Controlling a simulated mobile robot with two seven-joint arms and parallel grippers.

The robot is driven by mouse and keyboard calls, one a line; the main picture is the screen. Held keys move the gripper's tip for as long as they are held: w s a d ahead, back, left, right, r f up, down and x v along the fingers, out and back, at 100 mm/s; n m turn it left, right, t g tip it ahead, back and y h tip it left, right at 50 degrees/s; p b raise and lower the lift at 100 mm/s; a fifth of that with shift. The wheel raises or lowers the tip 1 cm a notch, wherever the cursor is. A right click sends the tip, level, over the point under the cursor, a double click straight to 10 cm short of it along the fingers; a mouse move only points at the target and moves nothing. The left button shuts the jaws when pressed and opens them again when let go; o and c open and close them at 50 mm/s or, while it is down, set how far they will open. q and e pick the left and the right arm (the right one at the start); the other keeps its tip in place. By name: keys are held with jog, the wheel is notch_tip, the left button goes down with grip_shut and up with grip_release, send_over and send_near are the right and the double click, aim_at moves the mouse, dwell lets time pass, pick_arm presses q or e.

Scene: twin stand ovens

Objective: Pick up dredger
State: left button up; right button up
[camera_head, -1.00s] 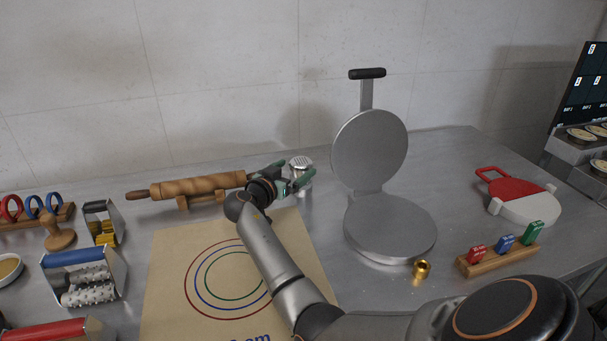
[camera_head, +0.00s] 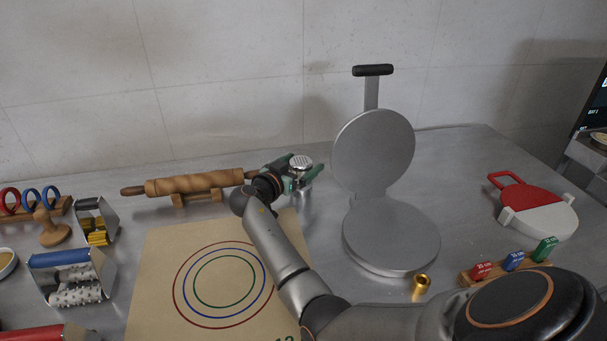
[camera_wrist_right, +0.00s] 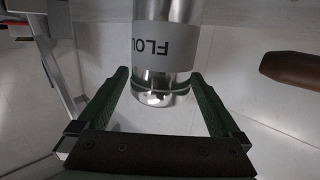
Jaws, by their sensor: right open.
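The dredger (camera_head: 301,164) is a shiny metal shaker with a perforated lid, upright at the back of the steel table. In the right wrist view the dredger (camera_wrist_right: 165,48) carries a grey label with partly visible letters "FLO". My right gripper (camera_head: 304,178) is at the dredger, with its green fingers on either side of it. In the right wrist view the open fingers of my right gripper (camera_wrist_right: 163,82) flank the dredger's lower end, with gaps visible on both sides. My left gripper is not in view.
A rolling pin (camera_head: 195,183) on a wooden stand lies left of the dredger. A round hinged press (camera_head: 390,235) stands open to the right. A mat with coloured rings (camera_head: 160,245) lies in front. A brass piece (camera_head: 421,284) stands near the press.

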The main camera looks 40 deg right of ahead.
jog(key=shift+a, duration=0.1)
jog(key=shift+c, duration=0.4)
jog(key=shift+r, duration=0.1)
jog(key=c, duration=1.4)
